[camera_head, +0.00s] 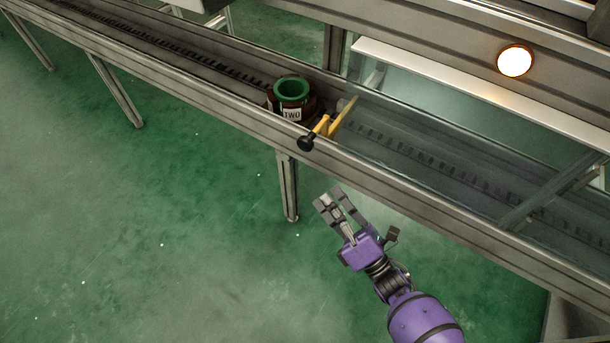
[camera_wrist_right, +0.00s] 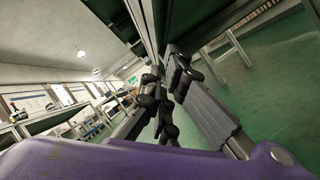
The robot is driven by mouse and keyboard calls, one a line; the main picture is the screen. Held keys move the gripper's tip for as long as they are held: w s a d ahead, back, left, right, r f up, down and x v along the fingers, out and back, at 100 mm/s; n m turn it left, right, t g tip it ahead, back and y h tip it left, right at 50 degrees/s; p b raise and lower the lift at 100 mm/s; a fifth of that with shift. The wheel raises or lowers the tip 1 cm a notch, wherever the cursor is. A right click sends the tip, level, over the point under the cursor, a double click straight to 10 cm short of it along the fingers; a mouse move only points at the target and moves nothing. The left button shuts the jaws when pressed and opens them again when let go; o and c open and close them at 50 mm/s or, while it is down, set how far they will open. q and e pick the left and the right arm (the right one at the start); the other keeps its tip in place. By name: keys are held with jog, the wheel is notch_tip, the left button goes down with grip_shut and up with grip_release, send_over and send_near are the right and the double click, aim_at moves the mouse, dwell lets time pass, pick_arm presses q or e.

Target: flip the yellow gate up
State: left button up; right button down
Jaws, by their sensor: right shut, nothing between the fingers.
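The yellow gate (camera_head: 342,115) lies across the conveyor channel, with a short yellow lever and black knob (camera_head: 305,143) at the near rail. A dark round part with a green ring and a "TWO" label (camera_head: 291,112) sits in the channel just left of the gate. My right gripper (camera_head: 329,198) is below and slightly right of the knob in the head view, in front of the near rail, apart from the gate. It is shut and empty. Its dark fingers also show in the right wrist view (camera_wrist_right: 165,72), where the gate cannot be made out. My left gripper is out of view.
The conveyor's near rail (camera_head: 200,95) runs diagonally across the view on metal legs (camera_head: 287,185). A clear panel (camera_head: 450,165) covers the channel right of the gate. A round lamp (camera_head: 514,61) glows on the back beam. The green floor in front is open.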

jog(key=s+r+n+g+y, duration=0.1)
jog(key=s+r+n+y, duration=0.2)
jog(key=n, duration=0.7)
jog(key=s+y, duration=0.1)
jog(key=s, duration=0.1)
jog(key=shift+s+d+y, duration=0.3)
jog(key=shift+d+y, duration=0.1)
jog(key=d+r+x, duration=0.1)
jog(key=x, duration=1.2)
jog(key=shift+s+d+r+g, duration=0.2)
jog(key=shift+s+r+g, duration=0.1)
jog(key=shift+r, duration=0.05)
